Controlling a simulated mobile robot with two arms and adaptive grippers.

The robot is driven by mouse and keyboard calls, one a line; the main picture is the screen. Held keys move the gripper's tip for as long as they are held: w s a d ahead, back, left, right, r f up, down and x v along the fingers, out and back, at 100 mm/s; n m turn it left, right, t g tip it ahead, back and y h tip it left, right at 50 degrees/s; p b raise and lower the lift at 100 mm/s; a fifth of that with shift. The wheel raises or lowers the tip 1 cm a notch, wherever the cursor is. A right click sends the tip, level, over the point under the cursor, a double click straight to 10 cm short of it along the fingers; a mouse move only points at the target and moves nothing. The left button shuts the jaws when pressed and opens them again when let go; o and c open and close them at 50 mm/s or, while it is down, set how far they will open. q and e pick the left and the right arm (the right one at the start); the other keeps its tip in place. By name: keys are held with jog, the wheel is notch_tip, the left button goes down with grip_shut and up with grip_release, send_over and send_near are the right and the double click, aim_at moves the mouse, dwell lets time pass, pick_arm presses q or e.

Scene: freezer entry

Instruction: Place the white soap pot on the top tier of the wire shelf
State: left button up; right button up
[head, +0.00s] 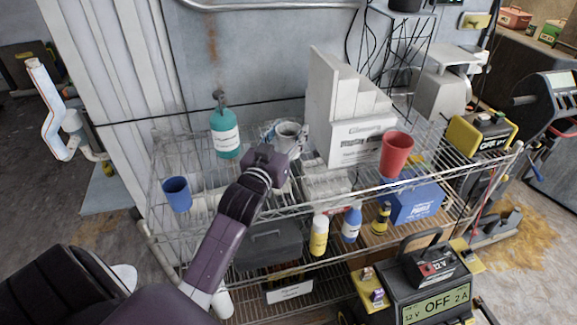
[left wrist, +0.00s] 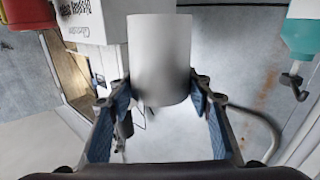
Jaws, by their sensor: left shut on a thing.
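The white soap pot (head: 287,138) is over the top tier of the wire shelf (head: 340,200), between the teal bottle and the white box. My left gripper (head: 288,141) is shut on it. In the left wrist view the pot (left wrist: 160,60) is a plain white cylinder, upright in that picture, between the two blue-padded fingers of the gripper (left wrist: 162,92). The gripper and forearm hide part of the tier below, and I cannot tell whether the pot's base touches the wires. My right gripper is not in view.
On the top tier stand a teal pump bottle (head: 225,135), a blue cup (head: 177,194), a white box (head: 362,143) and a red cup (head: 396,154). Yellow and blue bottles (head: 352,223) stand lower. A battery charger (head: 435,295) is at the front right. Bare wire shows between blue cup and box.

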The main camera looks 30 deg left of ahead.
pick_arm(q)
notch_tip(320, 180, down, 10)
jog(key=shift+r+p, duration=0.15)
jog(key=shift+p, duration=0.2)
jog(key=shift+f+p, duration=0.35)
jog(key=shift+f, duration=0.45)
jog(key=shift+f, duration=0.2)
jog(key=o, duration=1.1)
